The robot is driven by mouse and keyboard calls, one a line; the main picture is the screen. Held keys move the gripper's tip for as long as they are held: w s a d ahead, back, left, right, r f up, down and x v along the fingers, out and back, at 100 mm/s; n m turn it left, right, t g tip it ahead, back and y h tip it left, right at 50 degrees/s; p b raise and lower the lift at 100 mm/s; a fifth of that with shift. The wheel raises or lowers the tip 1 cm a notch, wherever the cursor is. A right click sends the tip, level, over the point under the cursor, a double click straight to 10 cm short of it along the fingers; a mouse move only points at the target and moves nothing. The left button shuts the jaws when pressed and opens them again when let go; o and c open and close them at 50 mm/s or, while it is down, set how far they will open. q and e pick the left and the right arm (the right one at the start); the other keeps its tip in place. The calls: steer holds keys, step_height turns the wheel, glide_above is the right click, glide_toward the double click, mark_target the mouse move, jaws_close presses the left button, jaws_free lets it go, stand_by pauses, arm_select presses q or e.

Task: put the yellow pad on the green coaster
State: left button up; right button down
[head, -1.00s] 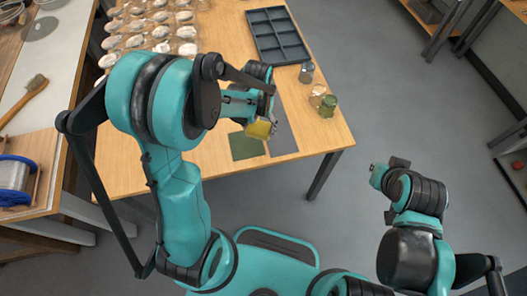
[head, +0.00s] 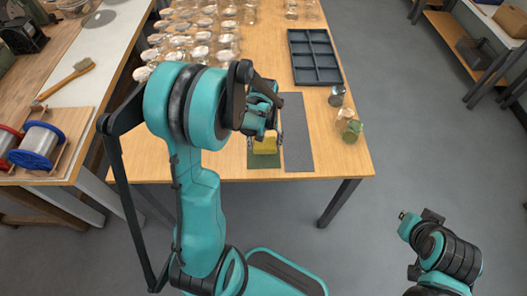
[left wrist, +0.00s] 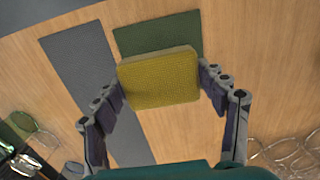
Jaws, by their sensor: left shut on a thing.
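The yellow pad (head: 265,146) is held between the fingers of my left gripper (head: 264,138). In the left wrist view the pad (left wrist: 160,77) sits flat-side up between the two fingers (left wrist: 160,95), which press its left and right edges. The green coaster (head: 264,162) lies flat on the table, and the pad overlaps part of it in the head view. In the left wrist view the coaster (left wrist: 160,36) shows beyond the pad. I cannot tell whether the pad touches it. My right gripper (head: 410,224) is at the lower right, off the table, and its fingers are unclear.
A grey mat (head: 297,135) lies beside the coaster. A dark compartment tray (head: 315,57) is at the back right. Small jars, one with green contents (head: 353,131), stand near the right edge. Several glass jars (head: 195,40) fill the back left.

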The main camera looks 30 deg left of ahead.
mark_target(264, 150)
arm_select(q)
steer(key=shift+a+f, duration=0.2)
steer(key=shift+f, duration=0.3)
step_height(264, 150, down, 3)
steer(key=shift+f+b, duration=0.2)
steer(key=shift+b, duration=0.75)
steer(key=shift+s, duration=0.1)
steer(key=shift+f, duration=0.1)
steer(key=o, duration=1.2)
